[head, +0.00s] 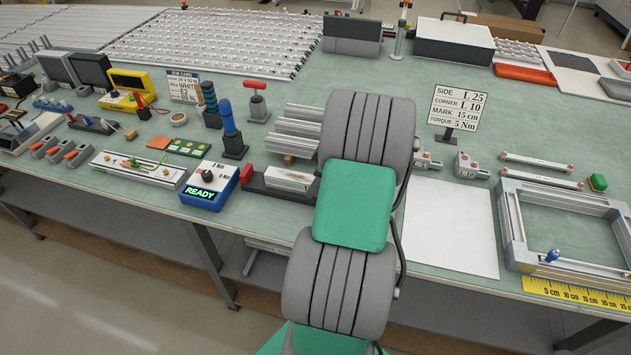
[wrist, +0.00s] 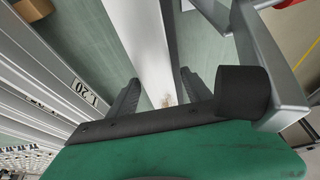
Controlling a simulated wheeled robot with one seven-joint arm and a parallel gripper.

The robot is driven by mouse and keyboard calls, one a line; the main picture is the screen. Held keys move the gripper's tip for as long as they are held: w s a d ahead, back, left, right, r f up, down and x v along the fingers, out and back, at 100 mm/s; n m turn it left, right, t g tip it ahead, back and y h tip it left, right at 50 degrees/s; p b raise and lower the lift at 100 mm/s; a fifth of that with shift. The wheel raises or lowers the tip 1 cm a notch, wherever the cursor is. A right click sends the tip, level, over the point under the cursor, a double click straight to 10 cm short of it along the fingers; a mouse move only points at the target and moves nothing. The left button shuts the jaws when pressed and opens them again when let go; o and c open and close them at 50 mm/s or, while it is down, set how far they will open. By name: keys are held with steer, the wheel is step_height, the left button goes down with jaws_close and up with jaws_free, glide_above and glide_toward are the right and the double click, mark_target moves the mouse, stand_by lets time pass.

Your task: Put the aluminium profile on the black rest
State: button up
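My gripper's fingers (wrist: 160,78) show in the wrist view, one on each side of a pale aluminium profile (wrist: 140,35). The profile runs from the top edge down between the fingers. I cannot tell whether they touch both its sides. In the head view my arm hides the gripper and this profile's hold. Several grey profiles (head: 300,128) lie left of my arm. A black holder (head: 262,187) with a red handle carries a short silver piece (head: 289,179). I cannot tell whether this holder is the black rest.
Long grey bars with an L 20 label (wrist: 86,90) lie left of the fingers. A blue READY box (head: 208,188) and upright screwdrivers (head: 231,130) stand left of my arm. A white sheet (head: 450,225), a sign (head: 459,108) and a frame (head: 515,225) are to the right.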

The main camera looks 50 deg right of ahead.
steer(key=shift+r+p, duration=0.3)
steer(key=b+v, duration=0.1)
steer(key=v, duration=1.1)
steer(key=w+a+r+m, duration=0.15)
steer(key=w+a, duration=0.25)
steer(key=a, duration=0.5)
steer(key=w+a+r, duration=0.2)
steer(key=w+a, duration=0.1)
steer(key=a, duration=0.6)
steer(key=s+a+m+h, duration=0.1)
steer(key=s+a, duration=0.3)
steer(key=a, duration=0.5)
steer(key=s+a+f+m+h, duration=0.1)
steer(key=s+a, duration=0.3)
steer(key=a, duration=0.5)
steer(key=shift+s+a+f+m, duration=0.15)
steer(key=shift+f+m, duration=0.1)
steer(key=shift+m, duration=0.6)
steer(key=shift+c, duration=0.2)
